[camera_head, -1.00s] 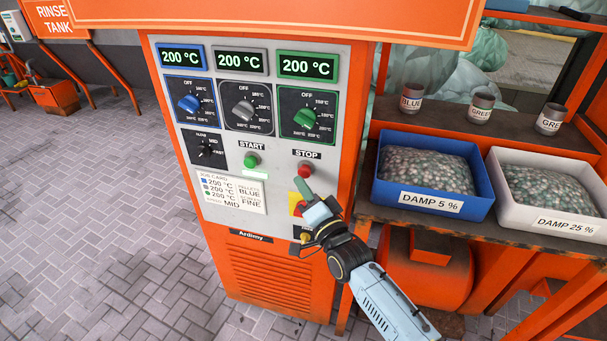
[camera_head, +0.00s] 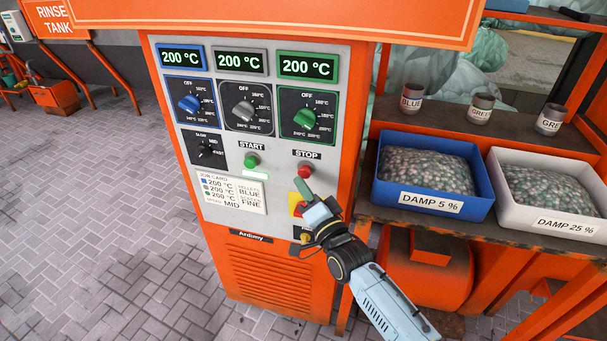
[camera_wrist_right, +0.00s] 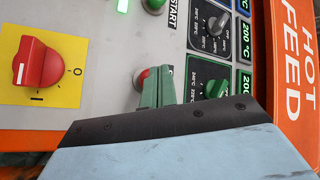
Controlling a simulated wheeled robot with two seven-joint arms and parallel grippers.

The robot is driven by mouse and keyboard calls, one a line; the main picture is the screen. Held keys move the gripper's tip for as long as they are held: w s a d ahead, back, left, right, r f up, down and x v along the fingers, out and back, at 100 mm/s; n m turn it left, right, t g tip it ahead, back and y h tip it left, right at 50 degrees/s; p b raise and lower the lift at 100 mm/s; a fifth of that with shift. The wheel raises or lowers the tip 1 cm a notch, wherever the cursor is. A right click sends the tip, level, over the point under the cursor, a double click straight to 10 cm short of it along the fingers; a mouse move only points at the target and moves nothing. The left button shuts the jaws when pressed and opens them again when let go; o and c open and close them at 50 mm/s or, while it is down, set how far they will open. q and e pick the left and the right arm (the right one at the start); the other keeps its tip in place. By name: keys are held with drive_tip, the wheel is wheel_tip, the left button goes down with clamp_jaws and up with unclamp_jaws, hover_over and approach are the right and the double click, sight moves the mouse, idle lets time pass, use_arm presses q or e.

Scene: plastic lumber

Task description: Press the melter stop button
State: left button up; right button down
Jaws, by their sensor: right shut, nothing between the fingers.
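The red STOP button (camera_head: 305,171) is on the grey panel of the orange melter, under its STOP label. In the right wrist view the red button (camera_wrist_right: 138,79) is partly hidden behind the green fingers. My right gripper (camera_head: 303,186) is shut and empty, its fingertips overlapping the lower edge of the button. It also shows in the right wrist view (camera_wrist_right: 158,88), with the fingers right beside the button. I cannot tell whether the fingertips touch it. My left gripper is not in view.
The green START button (camera_head: 251,161) is left of STOP, with a lit bar under it. A red rotary switch (camera_wrist_right: 38,63) on a yellow plate is close to the gripper. Three displays read 200 °C. A blue bin (camera_head: 481,208) and a white bin (camera_head: 507,220) stand on the right shelf.

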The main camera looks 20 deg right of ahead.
drive_tip(key=shift+w, duration=0.1)
idle(0.6)
drive_tip(key=shift+w+d, duration=0.25)
drive_tip(key=shift+w+d+b, duration=0.3)
drive_tip(key=shift+w+b, duration=0.05)
drive_tip(key=shift+w, duration=0.1)
idle(1.0)
drive_tip(key=shift+s, duration=0.1)
drive_tip(key=shift+s+a+p, duration=0.5)
drive_tip(key=shift+s+p, duration=0.15)
drive_tip(key=shift+s, duration=0.05)
drive_tip(key=s+a+p, duration=0.1)
drive_tip(key=s, duration=0.1)
drive_tip(key=s+a+p, duration=0.1)
drive_tip(key=s, duration=0.1)
drive_tip(key=shift+a, duration=0.4)
